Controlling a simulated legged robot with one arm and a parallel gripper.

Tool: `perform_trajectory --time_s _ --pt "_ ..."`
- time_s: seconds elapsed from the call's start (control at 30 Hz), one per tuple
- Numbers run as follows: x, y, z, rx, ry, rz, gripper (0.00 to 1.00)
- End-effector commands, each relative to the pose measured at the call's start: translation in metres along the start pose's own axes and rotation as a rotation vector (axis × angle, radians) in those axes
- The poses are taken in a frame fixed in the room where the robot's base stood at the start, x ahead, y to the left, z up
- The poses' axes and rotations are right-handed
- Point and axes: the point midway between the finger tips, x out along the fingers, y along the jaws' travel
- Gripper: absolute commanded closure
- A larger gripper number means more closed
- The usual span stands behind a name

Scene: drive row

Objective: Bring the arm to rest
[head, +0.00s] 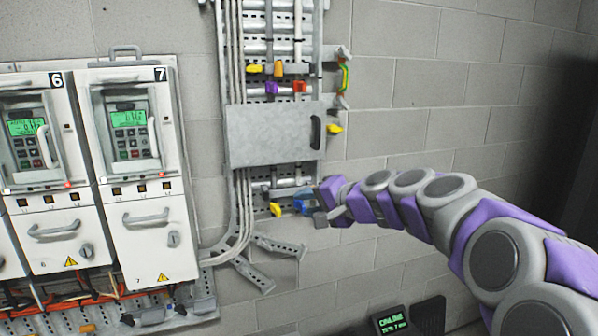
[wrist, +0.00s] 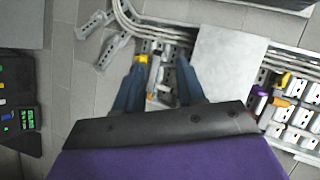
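My arm is stretched out from the lower right of the head view, grey and purple. My gripper (head: 310,204) is at its end, in front of the lower part of the wall rack, just below the grey cover plate (head: 275,137). In the wrist view the two bluish fingers of my gripper (wrist: 160,84) stand apart with nothing held between them. A yellow handle (wrist: 142,59) shows near the left finger, and part of the rack lies behind the gap. Whether a finger touches the rack I cannot tell.
Two white drive cabinets, number 6 (head: 47,180) and number 7 (head: 140,190), stand at the left, with another partly cut off. Yellow, purple and red handles sit on the rack above the plate. A small green-lit display (head: 392,321) is at the bottom. The block wall (head: 400,110) at right is bare.

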Motion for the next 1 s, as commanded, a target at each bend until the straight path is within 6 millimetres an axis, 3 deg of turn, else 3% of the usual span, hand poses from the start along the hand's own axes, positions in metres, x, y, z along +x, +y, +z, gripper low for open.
perform_trajectory --time_s 0.03,0.2,0.37,0.5,0.73,0.9,1.0 --pt "-0.003 0.015 0.034 -0.046 -0.059 0.053 0.61" --pt "-0.029 0.077 0.131 -0.189 -0.243 0.252 0.61" --pt "-0.072 0.148 0.204 -0.295 -0.395 0.454 0.61" --pt "-0.122 0.214 0.255 -0.36 -0.515 0.641 0.61" --pt "-0.211 0.306 0.314 -0.406 -0.676 0.923 0.61" --pt "-0.253 0.339 0.334 -0.405 -0.739 1.041 0.61" --pt "-0.262 0.345 0.338 -0.406 -0.751 1.067 0.61"
